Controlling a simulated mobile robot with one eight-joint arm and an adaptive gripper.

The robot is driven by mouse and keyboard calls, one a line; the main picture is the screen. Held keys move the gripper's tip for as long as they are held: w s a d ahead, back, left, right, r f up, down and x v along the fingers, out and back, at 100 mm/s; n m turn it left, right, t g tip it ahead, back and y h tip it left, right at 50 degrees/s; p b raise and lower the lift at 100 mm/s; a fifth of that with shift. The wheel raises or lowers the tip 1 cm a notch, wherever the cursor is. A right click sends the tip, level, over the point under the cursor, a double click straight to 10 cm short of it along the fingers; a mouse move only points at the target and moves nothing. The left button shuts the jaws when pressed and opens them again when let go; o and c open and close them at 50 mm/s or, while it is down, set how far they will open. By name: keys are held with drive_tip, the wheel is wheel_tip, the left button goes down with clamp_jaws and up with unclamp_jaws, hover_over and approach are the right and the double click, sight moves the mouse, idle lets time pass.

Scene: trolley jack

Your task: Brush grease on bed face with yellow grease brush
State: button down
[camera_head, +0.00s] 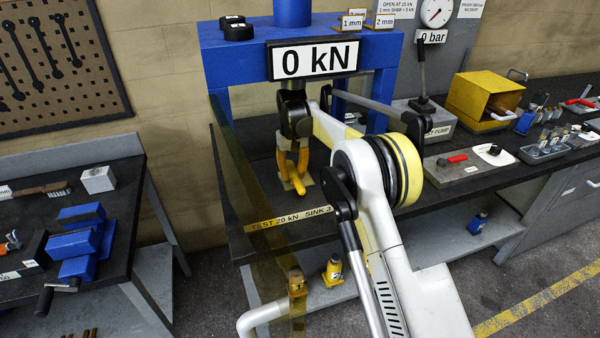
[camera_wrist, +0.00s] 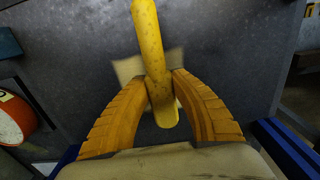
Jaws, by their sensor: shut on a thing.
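The yellow grease brush (camera_wrist: 152,55) lies between the two orange fingers of my gripper (camera_wrist: 160,95) in the wrist view. In the head view my gripper (camera_head: 293,168) is shut on the brush under the blue press frame, over the dark press bed (camera_head: 262,205). A pale square patch (camera_wrist: 128,70) shows behind the brush on the grey surface. I cannot tell whether the brush touches the bed, and no grease is clearly visible.
The press frame (camera_head: 232,60) carries a "0 kN" display (camera_head: 313,60). A see-through yellow guard panel (camera_head: 258,250) stands at the bed's left front. A pump (camera_head: 425,118) and a yellow box (camera_head: 480,100) stand to the right. A left bench holds a blue vise (camera_head: 80,240).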

sight(311, 175)
drive_tip(key=shift+s+a+r, duration=0.1)
drive_tip(key=shift+s+a, duration=0.2)
drive_tip(key=shift+a, duration=0.7)
drive_tip(key=shift+s+a, duration=0.25)
drive_tip(key=shift+a, duration=0.75)
drive_tip(key=shift+w+a+p, duration=0.1)
drive_tip(key=shift+w+p, duration=0.35)
drive_tip(key=shift+w, duration=0.15)
drive_tip(key=shift+w+d+p, duration=0.15)
drive_tip(key=shift+w+d, duration=0.35)
drive_tip(key=shift+d, duration=1.2)
drive_tip(key=shift+w+d+p, duration=0.15)
drive_tip(key=shift+w+d, duration=0.3)
drive_tip(key=shift+d, duration=1.3)
drive_tip(key=shift+w+d+p, duration=0.15)
drive_tip(key=shift+w+d, duration=0.35)
drive_tip(key=shift+d, duration=1.2)
drive_tip(key=shift+r, duration=0.1)
